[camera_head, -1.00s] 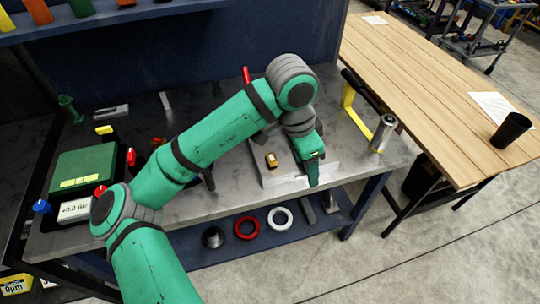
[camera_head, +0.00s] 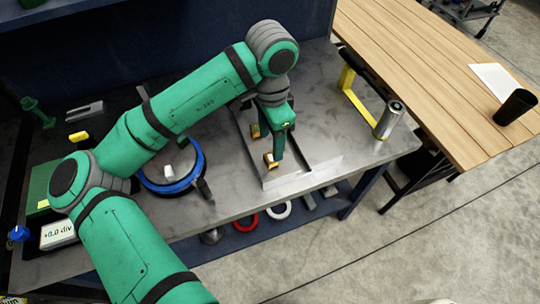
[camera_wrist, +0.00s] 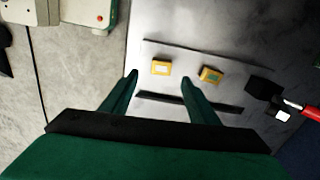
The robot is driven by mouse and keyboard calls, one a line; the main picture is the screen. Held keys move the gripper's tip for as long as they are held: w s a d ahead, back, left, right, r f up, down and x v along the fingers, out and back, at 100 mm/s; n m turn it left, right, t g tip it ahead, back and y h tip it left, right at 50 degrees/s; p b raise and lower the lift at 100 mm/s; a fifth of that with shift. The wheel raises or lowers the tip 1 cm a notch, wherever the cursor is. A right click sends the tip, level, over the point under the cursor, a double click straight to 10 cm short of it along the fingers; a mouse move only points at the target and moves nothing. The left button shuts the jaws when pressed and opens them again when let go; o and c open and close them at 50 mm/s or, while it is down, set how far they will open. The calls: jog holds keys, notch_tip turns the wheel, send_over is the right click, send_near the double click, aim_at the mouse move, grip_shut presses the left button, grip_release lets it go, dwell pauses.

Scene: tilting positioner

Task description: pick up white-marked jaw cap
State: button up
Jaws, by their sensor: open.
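The white-marked jaw cap (camera_wrist: 160,68) is a small orange-yellow block with a pale mark on top. In the wrist view it lies just ahead of the gap between my fingertips. It also shows in the head view (camera_head: 270,161), at the nearer end of the plate. A second, similar cap with a green mark (camera_wrist: 211,75) lies to its right in the wrist view, outside my right finger. My gripper (camera_wrist: 159,79) is open and empty, pointing down. I cannot tell how high the fingertips are above the cap.
The caps lie on a grey metal plate (camera_head: 300,182) with dark bars beside them. A blue ring fixture (camera_head: 172,188) stands to the left on the bench. A yellow bracket (camera_head: 348,92) and a metal cylinder (camera_head: 389,120) stand to the right. The bench is bare between plate and cylinder.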

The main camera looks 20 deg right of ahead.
aim_at(271, 157)
jog(key=shift+w+f, duration=0.1)
jog(key=shift+f, duration=3.6)
jog(key=c, duration=1.2)
